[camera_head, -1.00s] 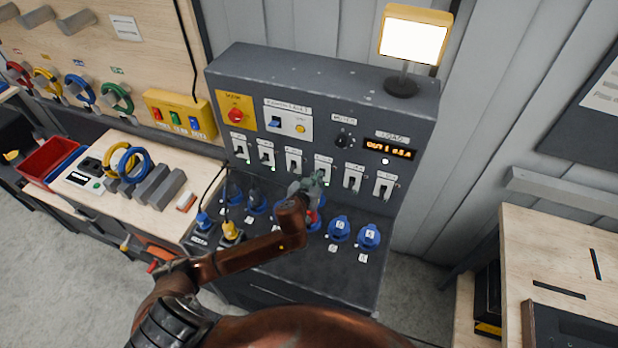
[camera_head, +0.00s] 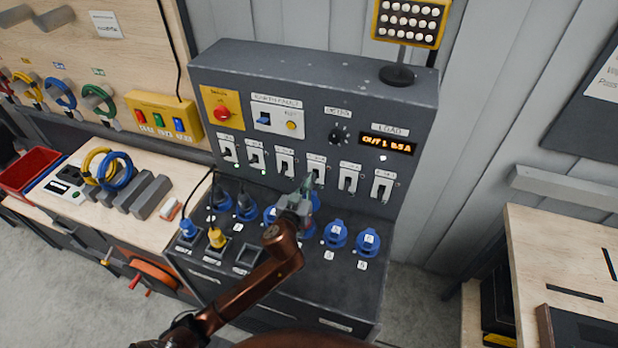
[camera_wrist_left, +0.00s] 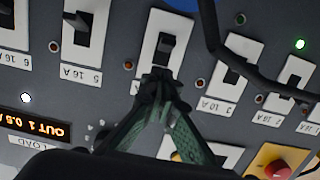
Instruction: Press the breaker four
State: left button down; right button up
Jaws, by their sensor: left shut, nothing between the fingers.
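Breaker four (camera_head: 318,164) is a white plate with a dark toggle, in the row of breakers on the grey panel (camera_head: 290,105). In the left wrist view, upside down, its toggle (camera_wrist_left: 167,44) shows clearly. My left gripper (camera_head: 309,180) is shut and empty, its tips at the lower part of breaker four in the head view. In the wrist view the closed fingertips (camera_wrist_left: 157,84) overlap the label end of its plate. I cannot tell whether they touch it. My right gripper is not in view.
Breaker three (camera_head: 285,162) and breaker five (camera_head: 349,178) flank it closely. A green light (camera_wrist_left: 299,44) glows by breaker two. Blue sockets (camera_head: 336,233) stand below the row. The display (camera_head: 387,145) reads OUT 1 0.5 A. A dark cable (camera_wrist_left: 240,62) crosses the wrist view.

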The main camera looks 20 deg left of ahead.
pick_arm(q)
jog(key=s+r, duration=0.1)
jog(key=s, duration=0.9)
jog(key=shift+s+r, duration=0.2)
jog(key=shift+s, duration=0.2)
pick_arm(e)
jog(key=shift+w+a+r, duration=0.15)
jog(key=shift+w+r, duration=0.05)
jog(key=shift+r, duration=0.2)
pick_arm(q)
jog(key=shift+f, duration=0.1)
